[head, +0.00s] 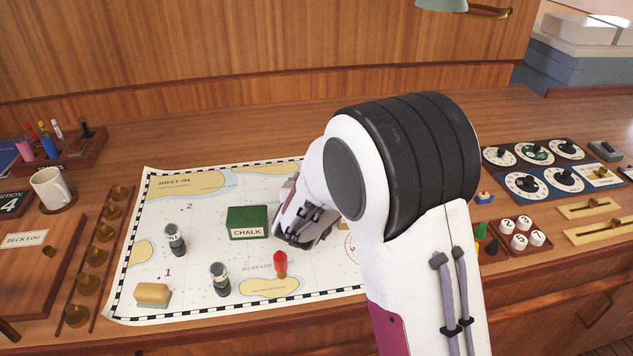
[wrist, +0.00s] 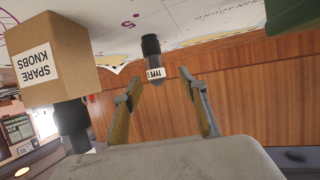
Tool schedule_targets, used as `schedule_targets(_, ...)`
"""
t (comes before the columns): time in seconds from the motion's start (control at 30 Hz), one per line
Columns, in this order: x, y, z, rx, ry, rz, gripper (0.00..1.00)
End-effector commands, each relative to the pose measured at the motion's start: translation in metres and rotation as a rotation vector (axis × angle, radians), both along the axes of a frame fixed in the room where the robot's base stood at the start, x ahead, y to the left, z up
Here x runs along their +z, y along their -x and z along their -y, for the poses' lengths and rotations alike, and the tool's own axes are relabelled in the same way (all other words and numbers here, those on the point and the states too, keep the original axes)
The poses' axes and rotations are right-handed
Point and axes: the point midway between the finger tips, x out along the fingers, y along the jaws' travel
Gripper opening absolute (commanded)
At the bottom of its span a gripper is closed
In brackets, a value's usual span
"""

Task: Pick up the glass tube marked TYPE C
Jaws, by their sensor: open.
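In the wrist view a small clear glass tube (wrist: 152,73) with a dark cap shows ahead, between the two finger tips. Its white label reads TYPE; the last letter is too small to tell. My gripper (wrist: 159,76) is open, and I see no contact with the tube. In the head view my gripper (head: 303,232) hangs over the chart just right of the green chalk box, its fingers partly hidden. Two dark-capped tubes stand on the chart's left half, one farther back (head: 175,239) and one nearer the front (head: 220,279); their labels are unreadable.
A SPARE KNOBS box (wrist: 58,62) is close on the left in the wrist view. The green CHALK box (head: 247,221), a red-topped peg (head: 280,264) and a tan block (head: 152,294) stand on the chart (head: 205,205). My arm hides the chart's right part.

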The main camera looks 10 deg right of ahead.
Motion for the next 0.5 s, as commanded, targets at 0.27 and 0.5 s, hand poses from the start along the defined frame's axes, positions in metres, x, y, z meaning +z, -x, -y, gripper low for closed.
schedule_targets(0.27,-0.002,-0.005,0.003,0.000,0.000,0.000,0.42)
schedule_targets(0.5,-0.012,-0.023,0.014,-0.001,0.001,0.001,0.42)
